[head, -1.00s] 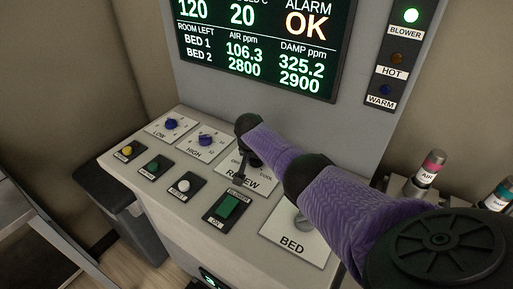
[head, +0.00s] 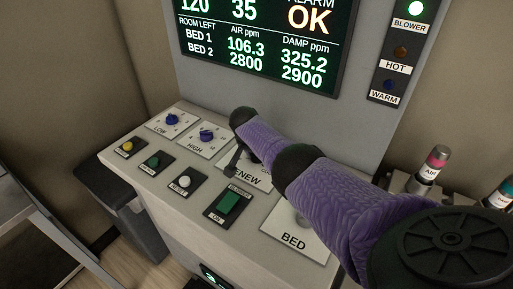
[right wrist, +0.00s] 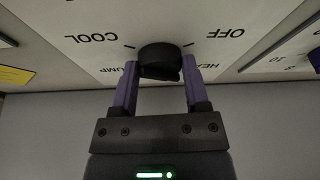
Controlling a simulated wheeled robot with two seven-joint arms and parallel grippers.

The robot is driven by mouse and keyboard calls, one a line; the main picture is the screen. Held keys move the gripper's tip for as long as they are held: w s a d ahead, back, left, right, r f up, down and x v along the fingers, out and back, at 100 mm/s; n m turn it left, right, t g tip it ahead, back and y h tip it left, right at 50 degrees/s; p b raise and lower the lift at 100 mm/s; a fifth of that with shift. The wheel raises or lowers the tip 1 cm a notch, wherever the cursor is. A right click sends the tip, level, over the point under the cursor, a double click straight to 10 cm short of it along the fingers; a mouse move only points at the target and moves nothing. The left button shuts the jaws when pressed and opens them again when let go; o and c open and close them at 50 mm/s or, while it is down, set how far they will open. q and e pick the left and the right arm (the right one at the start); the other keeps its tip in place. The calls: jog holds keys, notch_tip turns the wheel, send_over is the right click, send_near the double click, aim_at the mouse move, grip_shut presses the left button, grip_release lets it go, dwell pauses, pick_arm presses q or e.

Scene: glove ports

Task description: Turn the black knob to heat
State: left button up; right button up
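The black knob (right wrist: 160,60) sits on the white RENEW plate (head: 247,181), which carries the words COOL, OFF and partly hidden labels that seem to read HEAT and DUMP. In the right wrist view, the two purple fingers of my right gripper (right wrist: 160,75) are on either side of the knob and appear to touch it. The knob's pointer is not clear to me. In the head view, my right arm crosses from the lower right and hides the knob and much of the plate. My left gripper is not in view.
The panel (head: 155,184) also has blue LOW (head: 172,119) and HIGH (head: 207,135) knobs, several buttons, a green switch (head: 228,204) and a BED plate (head: 295,239). The display (head: 265,45) above reads 35 and OK.

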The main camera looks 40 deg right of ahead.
jog(key=o, duration=0.5)
jog(key=shift+c, duration=0.2)
jog(key=shift+r, duration=0.1)
jog(key=p+v, duration=0.7)
jog(key=v, duration=0.2)
jog(key=shift+r+p, duration=0.3)
jog(key=shift+p, duration=0.1)
jog(key=shift+a, duration=0.1)
